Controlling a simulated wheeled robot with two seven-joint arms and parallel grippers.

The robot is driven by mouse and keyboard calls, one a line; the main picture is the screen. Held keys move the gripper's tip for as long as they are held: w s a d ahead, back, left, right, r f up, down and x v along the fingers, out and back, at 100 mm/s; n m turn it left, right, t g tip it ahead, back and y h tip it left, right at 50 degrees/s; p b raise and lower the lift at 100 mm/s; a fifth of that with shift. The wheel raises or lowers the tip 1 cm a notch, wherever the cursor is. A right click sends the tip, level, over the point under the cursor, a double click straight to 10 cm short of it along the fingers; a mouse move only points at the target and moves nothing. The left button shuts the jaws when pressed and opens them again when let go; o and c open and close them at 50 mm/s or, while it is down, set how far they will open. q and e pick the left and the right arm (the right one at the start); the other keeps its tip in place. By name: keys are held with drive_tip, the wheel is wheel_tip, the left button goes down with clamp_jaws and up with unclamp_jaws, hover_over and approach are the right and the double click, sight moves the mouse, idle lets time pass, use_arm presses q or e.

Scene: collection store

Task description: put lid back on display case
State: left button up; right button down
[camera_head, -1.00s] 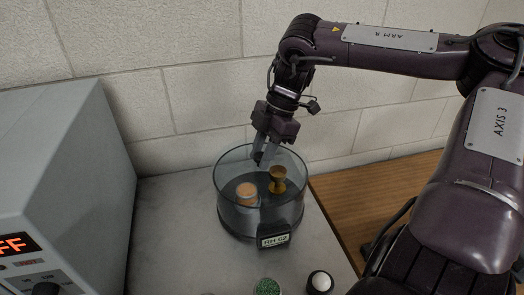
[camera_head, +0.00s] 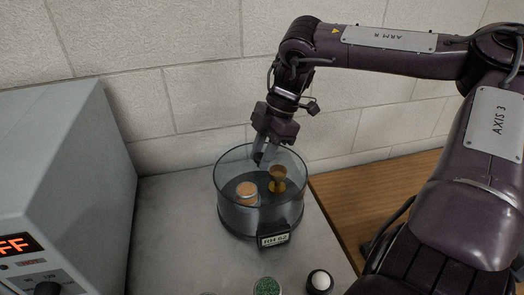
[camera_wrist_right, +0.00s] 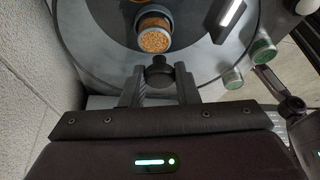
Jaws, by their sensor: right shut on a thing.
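The display case (camera_head: 231,212) is a round, clear, dark-tinted drum with a label plate (camera_head: 275,240) at its front. It stands on the grey worktop. Inside are a copper-topped round pot (camera_head: 246,190) and a golden cup-shaped piece (camera_head: 278,180). My right gripper (camera_head: 261,160) points down over the back part of the case. In the right wrist view it (camera_wrist_right: 160,78) is shut on a small dark knob (camera_wrist_right: 158,68), which I take to be the lid's. The clear lid is hard to separate from the case, and I cannot tell whether it touches the rim. My left gripper is out of view.
A grey instrument (camera_head: 60,180) with a lit display stands at the left. A green-filled jar (camera_head: 267,286) and a dark, white-topped pot (camera_head: 320,281) stand in front of the case. A block wall (camera_head: 210,100) is close behind. Wooden surface (camera_head: 345,205) lies to the right.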

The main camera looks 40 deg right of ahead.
idle(0.6)
drive_tip(key=c, duration=0.6)
unclamp_jaws()
drive_tip(key=shift+o, duration=0.2)
drive_tip(key=shift+r+p, duration=3.35)
drive_tip(key=shift+r, duration=0.15)
clamp_jaws()
